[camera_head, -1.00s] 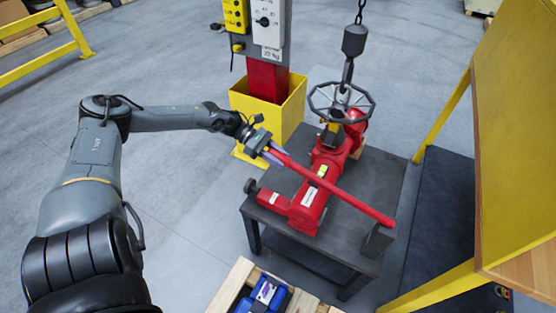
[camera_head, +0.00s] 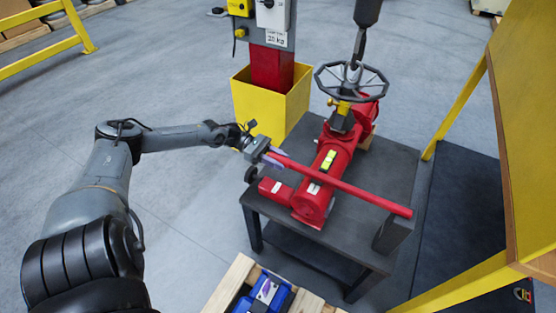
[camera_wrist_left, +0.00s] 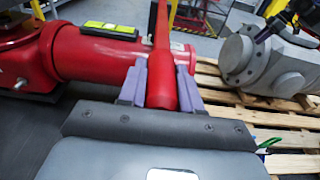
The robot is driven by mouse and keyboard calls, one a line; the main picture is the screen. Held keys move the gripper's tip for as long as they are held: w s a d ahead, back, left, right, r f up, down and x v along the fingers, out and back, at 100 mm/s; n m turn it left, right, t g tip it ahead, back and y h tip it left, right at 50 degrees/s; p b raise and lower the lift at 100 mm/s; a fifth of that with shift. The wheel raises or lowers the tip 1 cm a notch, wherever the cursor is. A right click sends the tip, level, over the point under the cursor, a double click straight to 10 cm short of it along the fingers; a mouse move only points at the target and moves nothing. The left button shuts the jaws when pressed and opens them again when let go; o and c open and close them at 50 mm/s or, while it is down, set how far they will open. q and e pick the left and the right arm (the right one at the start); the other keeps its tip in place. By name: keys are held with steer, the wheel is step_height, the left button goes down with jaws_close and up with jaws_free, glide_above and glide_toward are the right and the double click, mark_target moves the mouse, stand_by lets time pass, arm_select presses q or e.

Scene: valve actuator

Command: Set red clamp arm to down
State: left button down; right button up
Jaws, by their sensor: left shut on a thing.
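The red clamp arm (camera_head: 345,187) is a long red bar. It runs from my left gripper down to the right, to a dark bracket (camera_head: 393,232) at the right front of the table. My left gripper (camera_head: 271,158) is shut on the bar's left end. In the left wrist view the bar (camera_wrist_left: 160,80) sits between the two purple-grey fingers of the gripper (camera_wrist_left: 160,88). The red valve actuator (camera_head: 330,165) lies on the table beneath the bar, with a grey handwheel (camera_head: 352,80) on top. My right gripper is not in view.
The dark table (camera_head: 400,165) carries the actuator. A yellow bin (camera_head: 250,105) and post stand behind it. A chain hoist (camera_head: 367,12) hangs above the handwheel. A yellow frame with a panel (camera_head: 530,120) is at the right. A pallet (camera_head: 235,285) with blue parts is in front.

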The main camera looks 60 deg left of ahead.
arm_select(q)
steer(key=shift+s+f, duration=0.1)
steer(key=shift+f, duration=0.3)
steer(key=c, duration=1)
jaws_free()
steer(key=shift+c, duration=0.2)
steer(key=shift+o, duration=1.3)
steer(key=shift+r, duration=0.1)
steer(key=shift+r, duration=0.1)
steer(key=p+v, duration=0.1)
steer(key=v, duration=0.9)
steer(key=shift+a, duration=0.35)
steer(key=shift+s, duration=0.1)
